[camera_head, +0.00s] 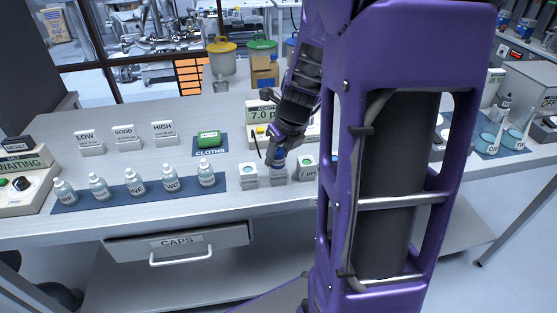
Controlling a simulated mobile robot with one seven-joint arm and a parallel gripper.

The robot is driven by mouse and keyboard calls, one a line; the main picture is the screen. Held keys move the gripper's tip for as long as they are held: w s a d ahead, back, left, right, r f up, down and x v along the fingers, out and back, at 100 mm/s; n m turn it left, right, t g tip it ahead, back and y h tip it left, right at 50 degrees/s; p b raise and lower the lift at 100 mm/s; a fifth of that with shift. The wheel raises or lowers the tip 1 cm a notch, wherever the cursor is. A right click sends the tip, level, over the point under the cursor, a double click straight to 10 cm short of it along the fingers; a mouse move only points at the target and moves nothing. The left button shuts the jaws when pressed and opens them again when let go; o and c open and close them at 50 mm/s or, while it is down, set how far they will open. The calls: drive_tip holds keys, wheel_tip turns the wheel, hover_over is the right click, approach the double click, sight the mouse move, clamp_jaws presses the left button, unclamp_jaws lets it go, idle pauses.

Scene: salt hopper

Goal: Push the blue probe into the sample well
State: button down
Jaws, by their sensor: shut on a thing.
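My gripper (279,148) points down over the front middle of the bench and is shut on the blue probe (279,160). Only a small blue part of the probe shows below the fingers. Its lower end is at or just above a small white block (278,177), the middle one of a row. I cannot tell whether the tip is inside that block's opening. A similar block with a pale blue-green top (248,170) stands to the left, and another (306,168) to the right, partly behind my arm.
An acidity meter (262,116) reading 7.0 stands behind the gripper. A green cloth pack (209,138) and LOW, GOOD and HIGH signs (124,135) are farther back. My arm hides the bench right of the blocks.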

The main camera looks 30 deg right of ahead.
drive_tip(key=shift+r, duration=0.1)
drive_tip(key=shift+r+p, duration=1.3)
drive_tip(key=shift+r, duration=2.65)
